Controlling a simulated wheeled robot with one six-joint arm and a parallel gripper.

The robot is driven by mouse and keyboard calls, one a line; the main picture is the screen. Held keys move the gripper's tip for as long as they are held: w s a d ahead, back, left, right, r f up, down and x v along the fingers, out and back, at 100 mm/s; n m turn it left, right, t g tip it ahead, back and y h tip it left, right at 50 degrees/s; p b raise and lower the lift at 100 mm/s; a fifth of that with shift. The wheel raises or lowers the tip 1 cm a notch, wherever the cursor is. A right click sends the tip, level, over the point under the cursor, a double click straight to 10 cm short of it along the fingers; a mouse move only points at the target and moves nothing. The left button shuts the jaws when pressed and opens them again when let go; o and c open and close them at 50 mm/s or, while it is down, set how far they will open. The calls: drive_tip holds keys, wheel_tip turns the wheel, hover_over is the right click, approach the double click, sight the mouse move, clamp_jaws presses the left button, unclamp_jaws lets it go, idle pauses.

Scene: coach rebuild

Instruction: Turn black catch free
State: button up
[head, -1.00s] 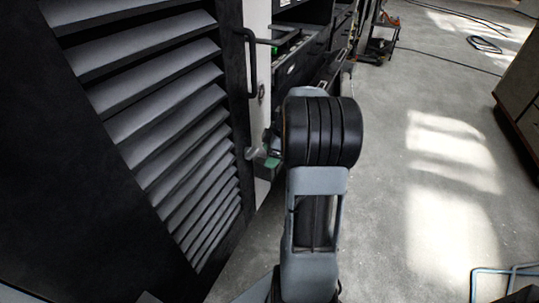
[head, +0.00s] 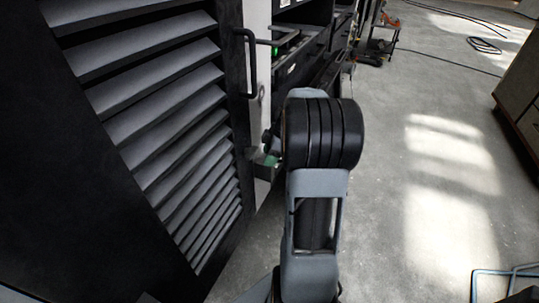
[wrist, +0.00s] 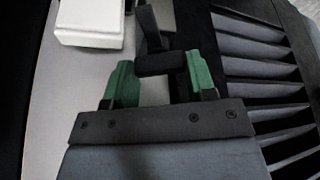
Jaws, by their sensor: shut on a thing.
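The black catch (wrist: 160,62) is a small dark lever with a short crossbar, in the upper middle of the wrist view, on a pale grey panel (wrist: 60,110). My gripper (wrist: 162,80) has green fingertips on either side of the crossbar and is shut on it. In the head view my gripper (head: 267,158) is mostly hidden behind my dark arm joint, and only a bit of green shows at the louvred door's edge. The catch cannot be made out there.
A black louvred door (head: 165,110) fills the left, with a black bar handle (head: 248,62) near its edge. A white block (wrist: 90,22) sits near the catch. Open floor (head: 430,190) lies to the right, with a wooden cabinet (head: 520,95) beyond.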

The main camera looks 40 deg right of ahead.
drive_tip(key=shift+s+m+t+h+b, duration=0.1)
drive_tip(key=shift+m+t+h+b, duration=0.3)
drive_tip(key=shift+m, duration=0.95)
drive_tip(key=shift+m+t+h+b, duration=0.3)
drive_tip(key=shift+m+t+b, duration=0.1)
drive_tip(key=shift+m, duration=0.95)
drive_tip(key=o, duration=0.9)
drive_tip(key=shift+o, duration=0.2)
drive_tip(key=p+v, duration=0.3)
drive_tip(key=v, duration=1.1)
drive_tip(key=shift+p, duration=0.4)
drive_tip(key=shift+a, duration=0.15)
